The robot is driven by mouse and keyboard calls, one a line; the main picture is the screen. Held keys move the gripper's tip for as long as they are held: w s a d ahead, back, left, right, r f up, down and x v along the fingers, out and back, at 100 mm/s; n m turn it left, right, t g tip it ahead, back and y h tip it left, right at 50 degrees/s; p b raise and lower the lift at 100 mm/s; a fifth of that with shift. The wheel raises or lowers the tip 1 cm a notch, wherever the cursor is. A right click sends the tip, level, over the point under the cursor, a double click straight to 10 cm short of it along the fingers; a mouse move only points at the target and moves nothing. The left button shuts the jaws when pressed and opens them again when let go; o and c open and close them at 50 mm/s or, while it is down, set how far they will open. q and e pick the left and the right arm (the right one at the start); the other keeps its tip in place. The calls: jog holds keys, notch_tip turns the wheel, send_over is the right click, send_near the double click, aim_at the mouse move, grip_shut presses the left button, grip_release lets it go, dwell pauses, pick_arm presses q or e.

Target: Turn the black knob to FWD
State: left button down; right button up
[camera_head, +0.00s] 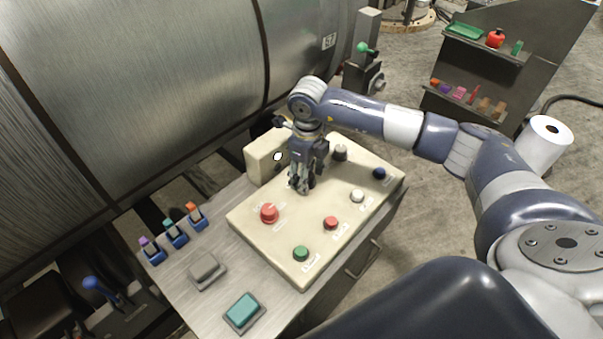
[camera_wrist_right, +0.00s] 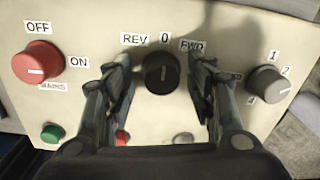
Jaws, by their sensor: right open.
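The black knob (camera_wrist_right: 160,73) sits on the cream panel in the right wrist view, with REV printed at its upper left, 0 above it and FWD at its upper right. My right gripper (camera_wrist_right: 160,92) is open, with one finger on each side of the knob and gaps between. In the head view my right gripper (camera_head: 302,187) points down over the cream panel (camera_head: 283,240) and hides the knob. My left gripper is not in view.
A red OFF/ON knob (camera_wrist_right: 38,62) is left of the black knob, and a grey numbered knob (camera_wrist_right: 267,83) is right. Green (camera_head: 300,253), red (camera_head: 331,223) and white (camera_head: 357,195) buttons line the panel's near side. A cream box (camera_head: 262,160) stands behind.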

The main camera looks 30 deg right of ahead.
jog(key=shift+c, duration=1.4)
jog(key=c, duration=0.8)
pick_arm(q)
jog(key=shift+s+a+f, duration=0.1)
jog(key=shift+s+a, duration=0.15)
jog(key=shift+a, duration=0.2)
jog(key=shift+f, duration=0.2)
pick_arm(e)
jog(key=shift+m, duration=0.3)
jog(key=shift+f+m+b, duration=0.1)
jog(key=shift+m+b, duration=1.05)
jog(key=shift+m, duration=0.65)
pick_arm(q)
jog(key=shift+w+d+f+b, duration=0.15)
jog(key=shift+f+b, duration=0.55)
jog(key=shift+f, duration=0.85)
pick_arm(e)
jog(key=shift+m, duration=2.3)
